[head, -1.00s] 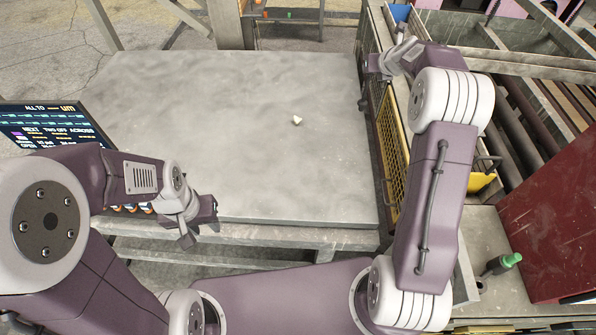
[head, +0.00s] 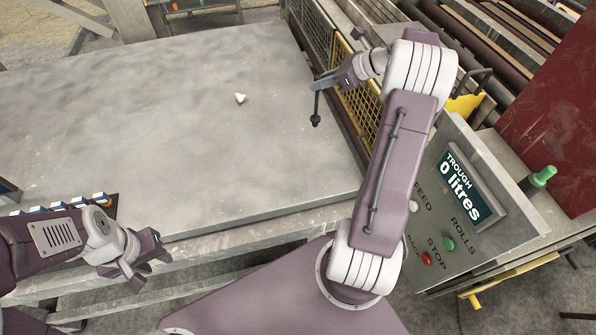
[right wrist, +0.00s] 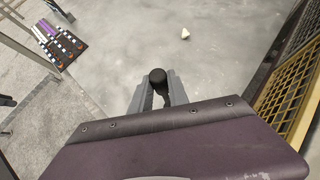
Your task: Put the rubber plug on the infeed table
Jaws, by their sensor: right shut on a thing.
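The rubber plug (head: 316,119) is black, with a thin stem and a rounded end. My right gripper (head: 318,88) is shut on it, and it hangs below the fingers over the right part of the grey table, which I take as the infeed table (head: 130,130). I cannot tell whether it touches the top. In the right wrist view the plug's dark round end (right wrist: 157,76) shows between the fingers (right wrist: 157,92). My left gripper (head: 145,262) is open and empty by the table's front edge.
A small whitish piece (head: 240,98) lies on the table, left of the plug. Yellow mesh guarding (head: 358,95) runs along the table's right side. Most of the tabletop is clear.

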